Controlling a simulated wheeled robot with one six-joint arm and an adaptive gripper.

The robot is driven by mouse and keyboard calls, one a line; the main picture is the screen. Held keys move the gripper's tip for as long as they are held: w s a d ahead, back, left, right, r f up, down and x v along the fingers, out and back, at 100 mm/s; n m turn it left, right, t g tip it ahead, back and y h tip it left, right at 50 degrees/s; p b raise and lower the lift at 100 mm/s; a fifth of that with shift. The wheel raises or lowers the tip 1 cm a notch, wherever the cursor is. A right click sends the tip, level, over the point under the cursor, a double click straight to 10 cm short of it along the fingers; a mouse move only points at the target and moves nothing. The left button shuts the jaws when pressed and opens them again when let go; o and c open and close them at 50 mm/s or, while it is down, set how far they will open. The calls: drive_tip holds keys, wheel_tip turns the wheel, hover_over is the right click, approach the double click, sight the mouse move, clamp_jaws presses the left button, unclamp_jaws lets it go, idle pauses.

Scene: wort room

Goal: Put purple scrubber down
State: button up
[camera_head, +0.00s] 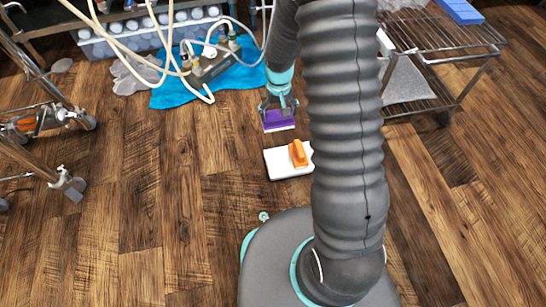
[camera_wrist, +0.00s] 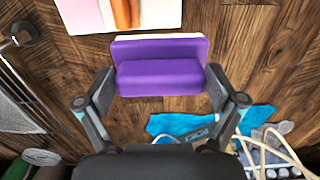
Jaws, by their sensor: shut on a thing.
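The purple scrubber (camera_head: 278,118) has a white underside and is between the two fingers of my gripper (camera_head: 279,101), which is shut on it. In the wrist view the purple scrubber (camera_wrist: 160,75) spans the gap between the fingertips of my gripper (camera_wrist: 160,84), with a raised purple grip and a pale far edge. The wooden floor shows around it. I cannot tell exactly how high it is above the floor.
An orange-handled scrubber (camera_head: 298,153) with a white pad (camera_head: 283,165) lies on the floor close by. A blue cloth (camera_head: 225,72) with hoses lies behind. Wire shelving (camera_head: 446,42) stands at right, a metal cart (camera_head: 40,120) at left. Floor (camera_head: 190,170) left of the white pad is clear.

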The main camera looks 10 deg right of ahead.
drive_tip(key=shift+s+a+f+p, duration=0.15)
drive_tip(key=shift+s+f, duration=0.45)
drive_tip(key=shift+f, duration=2.55)
drive_tip(key=shift+s+a+f+p, duration=0.15)
drive_tip(key=shift+s+f, duration=0.4)
drive_tip(key=shift+f, duration=2.55)
drive_tip(key=shift+s+f+p, duration=0.15)
drive_tip(key=shift+s+f, duration=0.45)
drive_tip(key=shift+f, duration=2.55)
drive_tip(key=shift+f, duration=0.2)
drive_tip(key=o, duration=0.7)
drive_tip(key=shift+r, duration=0.1)
